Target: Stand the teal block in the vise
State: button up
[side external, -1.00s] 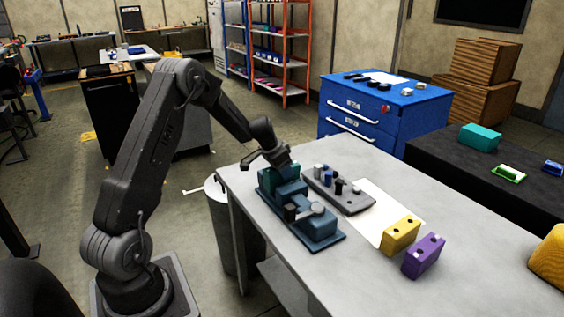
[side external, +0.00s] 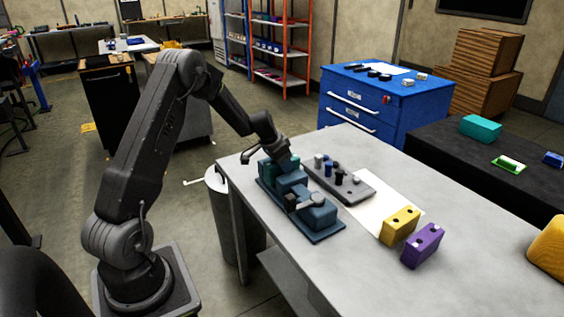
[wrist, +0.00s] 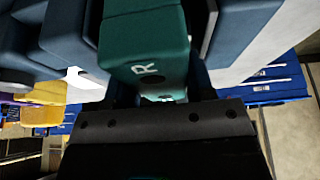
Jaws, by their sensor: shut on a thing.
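The teal block (side external: 265,168) is at the far end of the blue vise (side external: 318,214).
A grey tray (side external: 352,190) with several pegs lies beside the vise. A yellow block (side external: 400,227) and a purple block (side external: 423,246) stand on the table (side external: 300,270), by a white sheet (side external: 372,215). The table's front is clear.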

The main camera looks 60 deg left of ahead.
jog(key=shift+f, duration=0.3)
jog(key=o, duration=1.2)
jog(key=shift+o, duration=0.3)
jog(key=v, duration=1.4)
jog(key=s+d+r, duration=0.1)
jog(key=d+r, duration=0.2)
jog(key=d, duration=0.3)
jog(key=s+d+r, duration=0.2)
jog(key=d+r, duration=0.2)
jog(key=d, duration=0.2)
jog(key=s+d+r+t, duration=0.1)
jog(key=s+d+r, duration=0.1)
jog(key=s+d, duration=1.6)
jog(key=shift+s, duration=0.6)
